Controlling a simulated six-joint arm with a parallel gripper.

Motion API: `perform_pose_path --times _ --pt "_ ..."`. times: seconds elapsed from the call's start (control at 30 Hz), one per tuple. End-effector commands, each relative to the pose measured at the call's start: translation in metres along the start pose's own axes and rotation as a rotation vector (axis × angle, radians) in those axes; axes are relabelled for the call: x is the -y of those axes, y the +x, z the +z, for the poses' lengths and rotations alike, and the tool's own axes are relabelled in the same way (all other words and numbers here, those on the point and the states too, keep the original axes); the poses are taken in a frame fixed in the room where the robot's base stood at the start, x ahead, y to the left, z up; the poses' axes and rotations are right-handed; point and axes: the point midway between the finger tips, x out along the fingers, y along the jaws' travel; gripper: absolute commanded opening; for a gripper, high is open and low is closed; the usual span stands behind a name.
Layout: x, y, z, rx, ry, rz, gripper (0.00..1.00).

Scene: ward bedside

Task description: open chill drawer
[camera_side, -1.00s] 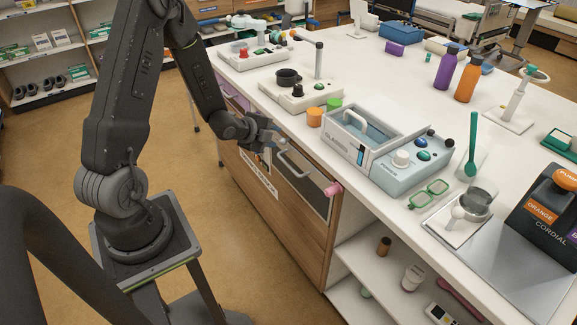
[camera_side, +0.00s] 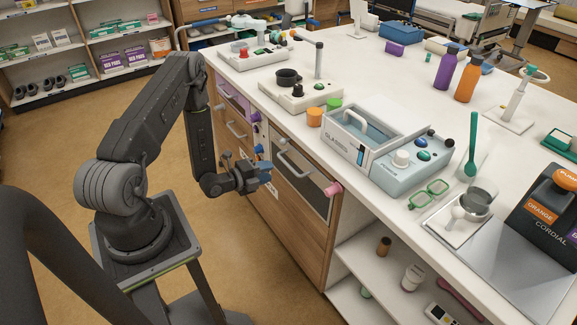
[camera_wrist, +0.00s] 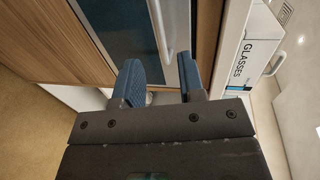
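A dark-glass drawer front (camera_side: 309,189) with a light metal bar handle (camera_side: 290,163) and a pink knob (camera_side: 333,188) sits in the counter's front; it looks closed. I cannot read a chill label on it. My gripper (camera_side: 264,165) is just left of that handle in the side view, its blue fingers apart and empty. In the wrist view the dark-glass front (camera_wrist: 120,28) and the handle (camera_wrist: 163,28) lie ahead. The handle's line runs toward the gap between the open fingers (camera_wrist: 160,75); contact cannot be told.
A lavender drawer (camera_side: 234,98) and other handled fronts are farther left. A GLASSES-labelled machine (camera_side: 345,142) stands on the counter above, its side near the fingers in the wrist view (camera_wrist: 243,60). Orange (camera_side: 315,117) and green cups stand near the counter edge. The floor before the drawers is clear.

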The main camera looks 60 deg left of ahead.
Motion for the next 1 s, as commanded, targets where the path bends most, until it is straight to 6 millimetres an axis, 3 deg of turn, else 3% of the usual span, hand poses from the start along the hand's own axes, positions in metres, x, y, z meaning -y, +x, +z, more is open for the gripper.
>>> perform_pose_path --times 0.2,0.4,0.6,0.87,1.0 --pt "0.000 0.046 -0.001 -0.003 0.002 -0.001 0.36" --pt "0.000 0.075 -0.001 -0.001 0.001 0.000 0.36" --pt "0.000 0.087 -0.001 0.000 -0.002 0.001 0.36" --pt "0.000 0.088 0.000 0.001 -0.002 0.002 0.36" --pt "0.000 0.088 0.000 0.001 -0.002 0.002 0.24"
